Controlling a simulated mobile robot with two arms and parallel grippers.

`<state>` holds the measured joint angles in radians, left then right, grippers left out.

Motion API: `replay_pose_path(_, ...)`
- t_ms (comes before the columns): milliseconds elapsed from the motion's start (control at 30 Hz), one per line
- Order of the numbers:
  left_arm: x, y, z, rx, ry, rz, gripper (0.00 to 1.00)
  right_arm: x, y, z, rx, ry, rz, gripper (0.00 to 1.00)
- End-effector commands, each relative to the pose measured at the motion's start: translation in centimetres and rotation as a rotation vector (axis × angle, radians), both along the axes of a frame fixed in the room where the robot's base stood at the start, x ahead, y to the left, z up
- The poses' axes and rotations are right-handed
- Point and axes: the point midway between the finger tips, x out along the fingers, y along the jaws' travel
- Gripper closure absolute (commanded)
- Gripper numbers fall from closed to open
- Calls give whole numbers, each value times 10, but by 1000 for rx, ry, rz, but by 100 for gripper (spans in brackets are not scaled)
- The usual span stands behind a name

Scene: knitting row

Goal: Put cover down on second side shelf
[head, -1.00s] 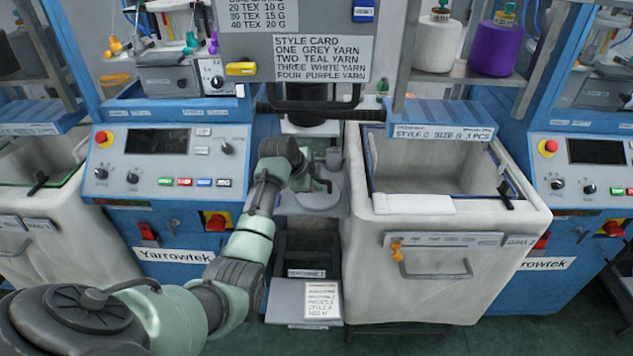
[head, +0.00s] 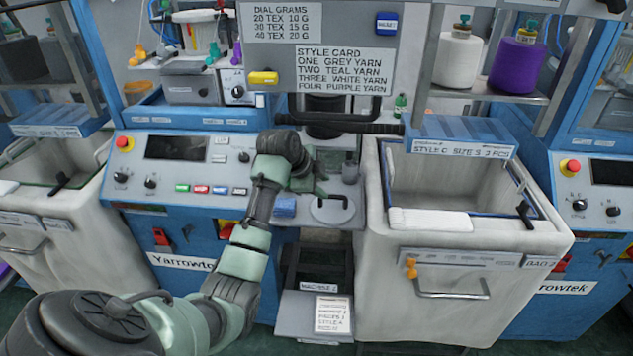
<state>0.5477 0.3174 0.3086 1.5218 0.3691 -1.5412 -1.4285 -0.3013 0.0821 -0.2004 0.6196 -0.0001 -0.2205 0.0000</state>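The cover appears to be the round grey disc (head: 331,211) with a black bar handle, lying flat on the grey side shelf (head: 318,235) between the blue machine and the white bin. My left gripper (head: 312,183) is just behind and left of the handle, above the shelf. A gap shows between it and the handle. The arm's wrist hides most of its fingers, so I cannot see whether it is open or shut. My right gripper is not in view.
A small blue block (head: 285,206) sits left of the cover, and a grey cylinder (head: 350,168) stands behind it. The white fabric bin (head: 377,240) borders the shelf on the right. The machine's control panel (head: 185,170) is on the left. A printed card (head: 332,314) lies below.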

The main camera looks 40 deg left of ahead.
Motion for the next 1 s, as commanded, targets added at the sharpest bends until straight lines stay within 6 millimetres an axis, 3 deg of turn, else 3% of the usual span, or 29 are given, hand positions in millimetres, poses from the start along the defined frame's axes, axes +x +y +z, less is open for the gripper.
replay_pose_path(233,-21,2,28,3,-1,0,64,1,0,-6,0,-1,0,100)
replay_pose_path(567,-25,0,32,1,-1,2,64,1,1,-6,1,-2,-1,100)
replay_pose_path(767,-16,-29,1,-24,-98,117,64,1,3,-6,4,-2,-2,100)
replay_pose_path(933,-16,-85,-37,-147,-265,250,64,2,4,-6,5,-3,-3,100)
replay_pose_path(1000,-23,-107,-62,-220,-300,298,64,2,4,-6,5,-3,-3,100)
